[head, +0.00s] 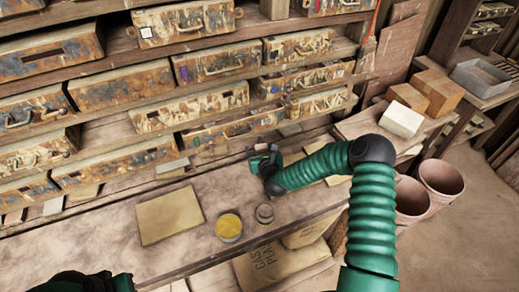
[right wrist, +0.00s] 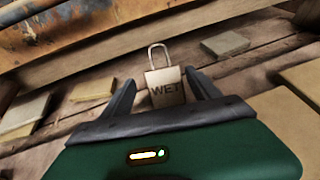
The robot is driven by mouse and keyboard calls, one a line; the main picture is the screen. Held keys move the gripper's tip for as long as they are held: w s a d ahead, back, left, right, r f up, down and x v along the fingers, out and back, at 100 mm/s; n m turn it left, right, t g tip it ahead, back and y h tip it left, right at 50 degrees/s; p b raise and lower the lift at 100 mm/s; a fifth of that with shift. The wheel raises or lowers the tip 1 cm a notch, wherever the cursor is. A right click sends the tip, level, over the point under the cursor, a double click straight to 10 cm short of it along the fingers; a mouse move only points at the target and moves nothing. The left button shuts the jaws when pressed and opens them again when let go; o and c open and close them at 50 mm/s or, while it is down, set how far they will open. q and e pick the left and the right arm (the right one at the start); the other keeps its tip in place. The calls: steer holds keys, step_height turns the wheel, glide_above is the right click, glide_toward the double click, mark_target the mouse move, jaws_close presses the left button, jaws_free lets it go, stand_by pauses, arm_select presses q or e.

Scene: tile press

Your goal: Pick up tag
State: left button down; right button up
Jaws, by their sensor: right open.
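A pale tag marked WET (right wrist: 166,88), with a wire loop on top, shows in the right wrist view. My right gripper (right wrist: 161,76) is open, and in that view the tag appears between its two dark fingers. I cannot tell whether they touch it. In the head view the right gripper (head: 262,152) is over the back of the bench, below the drawers, and the tag cannot be made out there. Part of my left arm's dark end (head: 85,283) shows at the bottom left edge; its jaws cannot be made out.
Rusty drawers (head: 215,62) fill the shelves behind the bench (head: 110,232). A tan square board (head: 170,215), a bowl of yellow powder (head: 229,227) and a small jar (head: 265,213) stand on the bench. Blocks (head: 401,119) and pots (head: 441,180) are at right.

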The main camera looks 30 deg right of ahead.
steer(key=shift+w+d+f, duration=0.4)
steer(key=shift+d+f, duration=0.05)
steer(key=shift+d, duration=0.3)
steer(key=shift+c, duration=1.3)
steer(key=shift+s+a+r, duration=0.1)
steer(key=shift+a+r, duration=0.1)
steer(key=shift+a, duration=0.3)
steer(key=c, duration=0.9)
jaws_close()
steer(key=shift+d, duration=0.1)
steer(key=shift+d, duration=0.1)
steer(key=shift+s+r, duration=0.15)
steer(key=shift+s, duration=0.05)
steer(key=v, duration=0.5)
steer(key=r+v, duration=0.1)
steer(key=v, duration=0.4)
steer(key=r+v, duration=0.1)
steer(key=v, duration=0.4)
steer(key=shift+w, duration=0.2)
